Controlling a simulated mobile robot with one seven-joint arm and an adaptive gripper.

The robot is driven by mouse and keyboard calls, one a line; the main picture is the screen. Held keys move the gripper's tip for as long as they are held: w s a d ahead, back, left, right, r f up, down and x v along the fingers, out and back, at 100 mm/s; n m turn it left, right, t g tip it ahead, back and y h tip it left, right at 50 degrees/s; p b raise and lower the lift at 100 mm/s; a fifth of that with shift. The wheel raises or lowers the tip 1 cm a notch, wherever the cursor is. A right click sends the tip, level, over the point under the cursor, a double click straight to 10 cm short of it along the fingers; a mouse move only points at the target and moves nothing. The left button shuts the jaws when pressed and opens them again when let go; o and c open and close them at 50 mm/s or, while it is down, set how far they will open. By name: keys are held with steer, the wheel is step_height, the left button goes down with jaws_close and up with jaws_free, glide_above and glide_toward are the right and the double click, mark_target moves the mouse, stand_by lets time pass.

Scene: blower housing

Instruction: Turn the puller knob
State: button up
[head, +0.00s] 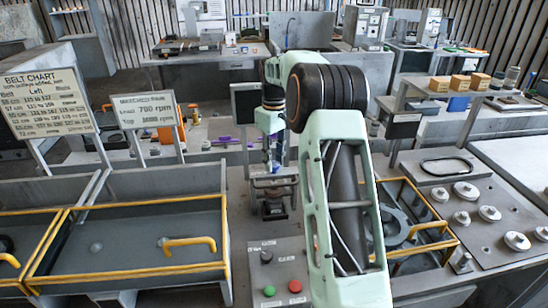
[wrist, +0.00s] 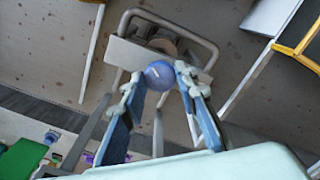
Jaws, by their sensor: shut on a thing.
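The blue round puller knob (wrist: 160,74) shows in the wrist view, at the top of the puller. The puller's grey metal frame (wrist: 190,30) shows behind it. My gripper (wrist: 158,78) has one finger on each side of the knob and is shut on it. In the head view the puller (head: 273,195) stands at the middle of the bench, and my gripper (head: 273,160) reaches down to its top. The knob is too small there to make out clearly.
A control box (head: 278,270) with a green and a red button stands in front of the puller. Yellow-edged bins (head: 130,255) lie to the left. A yellow-edged tray (head: 440,245) and a plate with several round knobs (head: 478,205) lie to the right. Signs (head: 45,103) stand at the left.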

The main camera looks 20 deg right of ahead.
mark_target(274, 164)
steer(key=m+p, duration=0.1)
steer(key=m, duration=0.3)
steer(key=shift+r+m, duration=0.1)
steer(key=shift+m, duration=0.2)
steer(key=m+p, duration=0.1)
steer(key=m, duration=0.3)
steer(key=shift+m, duration=0.3)
steer(key=m, duration=0.4)
steer(key=shift+w+m+p, duration=0.1)
steer(key=shift+m+p, duration=0.2)
steer(key=shift+p, duration=0.05)
steer(key=m, duration=0.4)
steer(key=shift+m, duration=0.3)
steer(key=o, duration=1.2)
steer(key=shift+c, duration=0.2)
step_height(274, 164, up, 12)
